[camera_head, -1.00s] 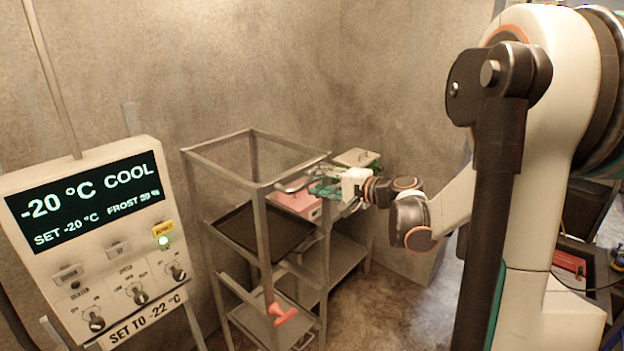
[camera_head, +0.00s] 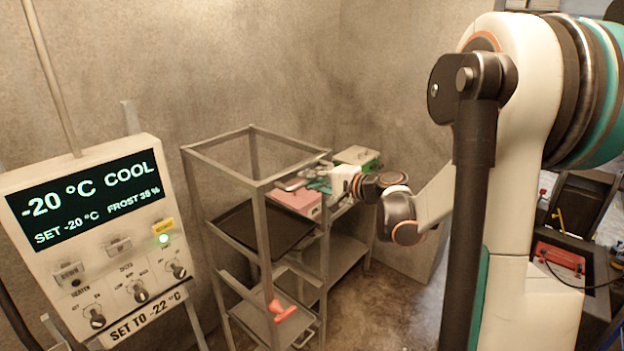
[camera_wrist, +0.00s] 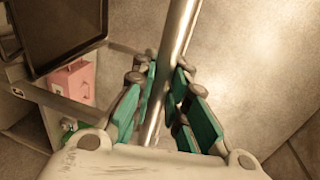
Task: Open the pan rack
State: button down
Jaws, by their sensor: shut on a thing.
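The pan rack (camera_head: 263,225) is an open metal frame with shelves, in the middle of the head view. A dark flat pan (camera_head: 238,226) lies on its upper level. My gripper (camera_head: 318,184) is at the rack's right side, near its top. In the wrist view my gripper's (camera_wrist: 160,95) teal-padded fingers are shut on a shiny round metal bar (camera_wrist: 178,40) that runs lengthwise between them. The fingers hide part of the bar, and I cannot tell where it joins the rack. A red-orange handle (camera_head: 283,311) shows low on the rack.
A pink box (camera_head: 297,201) and a box with a green side (camera_head: 357,157) sit beside my gripper. A control panel (camera_head: 90,215) reading -20 °C stands at the left. Concrete walls close in behind the rack. Bare floor (camera_head: 375,310) lies to its right.

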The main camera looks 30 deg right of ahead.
jog(key=x, duration=0.2)
jog(key=r+b+x, duration=0.1)
jog(key=x, duration=0.1)
jog(key=shift+w+f, duration=0.15)
jog(key=shift+w, duration=0.05)
jog(key=c, duration=1.9)
grip_release()
jog(key=shift+s, duration=0.1)
jog(key=o, duration=0.3)
jog(key=v, duration=1.2)
jog(key=shift+a, duration=0.15)
